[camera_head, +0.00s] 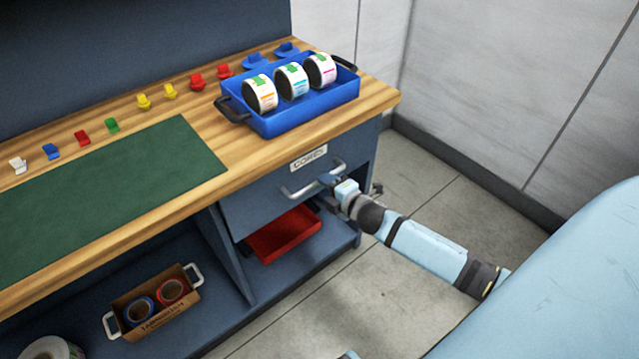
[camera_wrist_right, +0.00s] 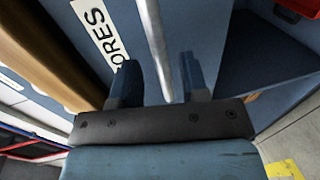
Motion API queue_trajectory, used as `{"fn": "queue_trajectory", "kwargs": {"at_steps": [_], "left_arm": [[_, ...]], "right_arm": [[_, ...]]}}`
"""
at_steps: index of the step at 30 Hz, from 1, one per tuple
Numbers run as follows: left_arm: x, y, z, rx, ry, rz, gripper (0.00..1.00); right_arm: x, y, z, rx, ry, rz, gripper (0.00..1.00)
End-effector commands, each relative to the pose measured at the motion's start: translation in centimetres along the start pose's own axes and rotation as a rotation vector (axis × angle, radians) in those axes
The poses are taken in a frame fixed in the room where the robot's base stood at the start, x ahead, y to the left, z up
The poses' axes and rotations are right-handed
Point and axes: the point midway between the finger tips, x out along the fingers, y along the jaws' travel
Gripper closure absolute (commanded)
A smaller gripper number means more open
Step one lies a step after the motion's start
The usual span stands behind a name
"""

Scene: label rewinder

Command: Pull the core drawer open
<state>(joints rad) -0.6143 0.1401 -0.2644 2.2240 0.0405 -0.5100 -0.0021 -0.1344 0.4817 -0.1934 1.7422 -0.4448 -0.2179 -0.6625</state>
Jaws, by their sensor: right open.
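The core drawer (camera_head: 257,204) is the blue-grey front under the right end of the bench, with a white "CORES" label (camera_head: 308,158) and a silver bar handle (camera_head: 298,191). It looks shut or nearly so. My right gripper (camera_head: 328,181) is at the right part of the handle, its arm coming in from the right. In the right wrist view, the handle bar (camera_wrist_right: 152,40) runs between the two dark fingers of the open gripper (camera_wrist_right: 160,78), with a gap visible on the sides. The label (camera_wrist_right: 98,28) shows beside it. My left gripper is not in view.
A blue tray (camera_head: 300,118) with three label rolls stands on the wooden bench, beside a green mat (camera_head: 120,190) and several coloured clips. A red bin (camera_head: 283,236) sits on the shelf below the drawer. A cardboard box (camera_head: 160,312) holds tape rolls. Floor in front is clear.

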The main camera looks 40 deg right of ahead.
Motion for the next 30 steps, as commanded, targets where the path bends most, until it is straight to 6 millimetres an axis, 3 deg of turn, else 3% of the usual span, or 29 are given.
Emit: {"fn": "queue_trajectory", "kwargs": {"at_steps": [7, 18, 24, 30], "left_arm": [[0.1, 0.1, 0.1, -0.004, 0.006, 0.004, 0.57], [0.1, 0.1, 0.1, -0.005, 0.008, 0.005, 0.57], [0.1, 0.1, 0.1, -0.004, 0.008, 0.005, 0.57], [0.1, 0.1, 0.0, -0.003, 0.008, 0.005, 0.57]], "right_arm": [[2.9, 0.0, 0.0, 0.001, 0.0, 0.001, 0.59], [3.4, 0.0, 0.0, 0.001, 0.0, -0.001, 0.59], [3.4, 0.0, 0.0, 0.001, 0.0, -0.001, 1.0], [3.3, 0.0, 0.0, 0.001, 0.0, -0.001, 1.0]]}}
